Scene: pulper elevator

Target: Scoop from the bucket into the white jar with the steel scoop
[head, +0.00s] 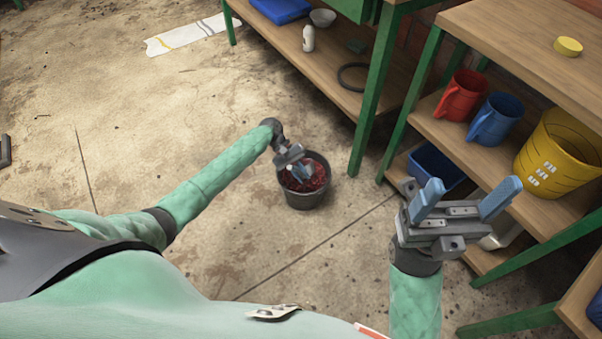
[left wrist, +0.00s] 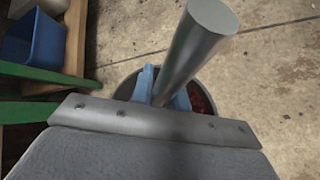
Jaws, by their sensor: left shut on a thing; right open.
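The dark grey bucket (head: 304,198) stands on the concrete floor, with red contents (head: 314,177) inside. My left gripper (head: 300,172) is over the bucket's mouth, its fingers pointing down. In the left wrist view its blue fingers (left wrist: 163,90) are shut on the grey cylindrical handle of the steel scoop (left wrist: 195,50). The scoop's bowl is hidden by the gripper and bucket. The bucket's rim and some red contents (left wrist: 200,100) show behind the fingers. My right gripper (head: 467,198) is open and empty at the right, away from the bucket. I cannot identify the white jar in these views.
A green-legged shelf unit at the right holds a red jug (head: 462,95), a blue jug (head: 495,120), a yellow bucket (head: 560,152) and a blue bin (head: 436,166). Floor left of the bucket is clear.

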